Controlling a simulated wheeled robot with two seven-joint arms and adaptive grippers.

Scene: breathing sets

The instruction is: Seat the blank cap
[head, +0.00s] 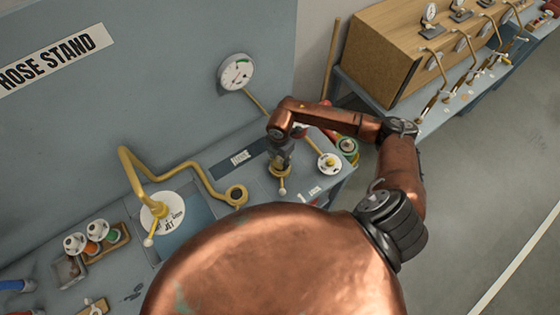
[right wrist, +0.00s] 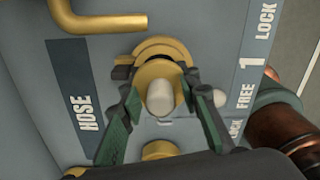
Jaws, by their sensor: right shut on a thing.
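My right gripper (head: 281,168) points down at the bench beside the HOSE plate (head: 240,157). In the right wrist view its dark green-padded fingers (right wrist: 160,108) are closed on a brass piece with a pale rounded stub (right wrist: 160,96), which I take to be the blank cap. Behind it, and partly hidden by it, is a round brass fitting (right wrist: 165,50). The cap overlaps this fitting in the picture; I cannot tell whether it is seated. A pale lever knob (head: 283,192) is just below the gripper, beside the FREE and LOCK marks (right wrist: 246,96). My left gripper is out of view.
A bent brass pipe (head: 193,166) ends in a ring (head: 237,196) left of the gripper. A gauge (head: 237,73) is on the back panel. A white disc with a brass knob (head: 329,162) is to the right. A tray (head: 107,245) with knobbed pieces stands at left.

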